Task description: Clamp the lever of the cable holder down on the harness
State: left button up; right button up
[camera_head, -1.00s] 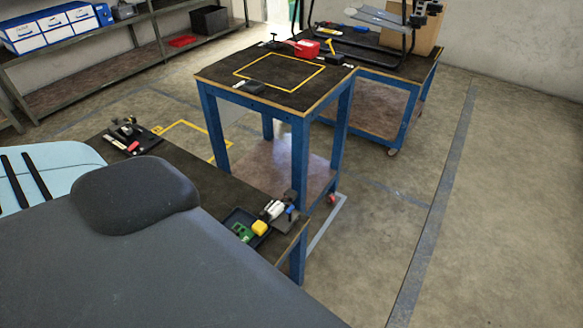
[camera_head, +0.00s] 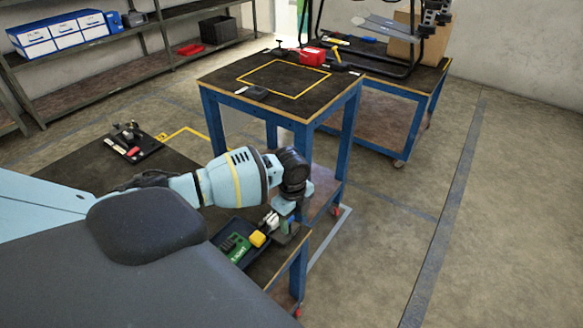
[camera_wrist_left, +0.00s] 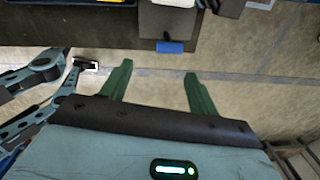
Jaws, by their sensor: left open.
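My left gripper (camera_wrist_left: 157,75) is open and empty in the left wrist view, its two green fingers wide apart. In the head view my left arm reaches over the near table's right end, and the fingers are mostly hidden. A grey block with a blue piece (camera_wrist_left: 170,47) is just beyond the fingertips in the wrist view, apart from them. A dark board with small black, white and red parts (camera_head: 133,143) lies on the near table at left. I cannot tell which part is the cable holder, its lever or the harness. My right gripper is out of view.
A dark tray with green and yellow items (camera_head: 238,247) is beside the grey block on the near table (camera_head: 80,165). A taller blue-legged table (camera_head: 288,80) stands behind, with a red item (camera_head: 311,56). Open floor (camera_head: 500,220) lies to the right.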

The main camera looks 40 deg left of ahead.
aim_at(290, 222)
pick_arm(q)
jog(key=a+r, duration=0.2)
jog(key=shift+w+a+r+m, duration=0.3)
jog(key=shift+w+r, duration=0.05)
jog(key=shift+w, duration=0.05)
jog(key=shift+f+b, duration=0.55)
jog(key=shift+f, duration=3.4)
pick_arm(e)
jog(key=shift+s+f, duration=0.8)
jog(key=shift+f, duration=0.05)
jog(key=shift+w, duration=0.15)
